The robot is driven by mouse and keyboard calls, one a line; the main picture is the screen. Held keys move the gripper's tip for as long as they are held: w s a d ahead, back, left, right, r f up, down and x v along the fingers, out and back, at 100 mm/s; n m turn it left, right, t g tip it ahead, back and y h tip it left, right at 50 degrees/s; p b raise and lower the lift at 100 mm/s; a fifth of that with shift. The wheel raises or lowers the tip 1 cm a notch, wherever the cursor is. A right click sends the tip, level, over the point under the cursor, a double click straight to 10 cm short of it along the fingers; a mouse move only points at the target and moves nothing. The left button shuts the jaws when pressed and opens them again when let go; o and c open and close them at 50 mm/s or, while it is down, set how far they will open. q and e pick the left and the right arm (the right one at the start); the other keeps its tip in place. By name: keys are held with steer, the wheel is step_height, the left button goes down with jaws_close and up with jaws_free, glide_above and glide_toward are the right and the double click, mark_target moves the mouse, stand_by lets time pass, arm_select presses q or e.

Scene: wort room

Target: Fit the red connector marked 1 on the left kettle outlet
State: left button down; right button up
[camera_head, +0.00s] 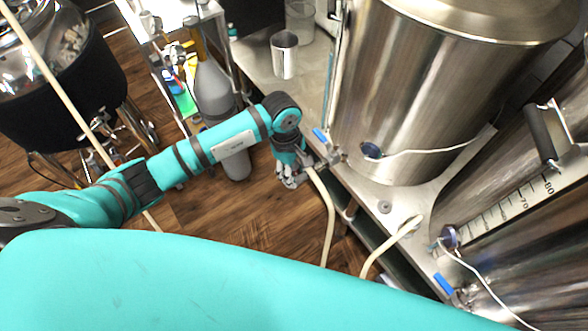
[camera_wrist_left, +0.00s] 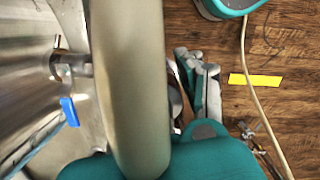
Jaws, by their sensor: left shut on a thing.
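The left kettle (camera_head: 415,95) is a large steel vessel on a metal stand. Its outlet (camera_head: 334,157) has a blue valve handle (camera_head: 320,135); the valve handle also shows at the left of the left wrist view (camera_wrist_left: 69,111). My left gripper (camera_head: 304,174) is close beside this outlet, shut on the end of a pale hose (camera_head: 330,215). The hose (camera_wrist_left: 128,85) fills the middle of the left wrist view and covers part of the gripper. No red connector or mark 1 can be made out; the hose end is hidden in the gripper. Whether it touches the outlet, I cannot tell. My right gripper is out of view.
A second kettle (camera_head: 535,180) with a scale stands at the right, with its own blue-handled valve (camera_head: 444,284). Another pale hose end (camera_head: 411,225) lies by the stand. A steel cup (camera_head: 284,54) stands behind. A grey cylinder (camera_head: 214,90) stands on the wooden floor.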

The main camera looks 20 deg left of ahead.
arm_select(q)
steer(key=shift+f+b, duration=0.3)
steer(key=shift+f, duration=0.05)
steer(key=shift+f+b, duration=0.55)
steer(key=shift+f, duration=0.05)
steer(key=c, duration=0.7)
jaws_free()
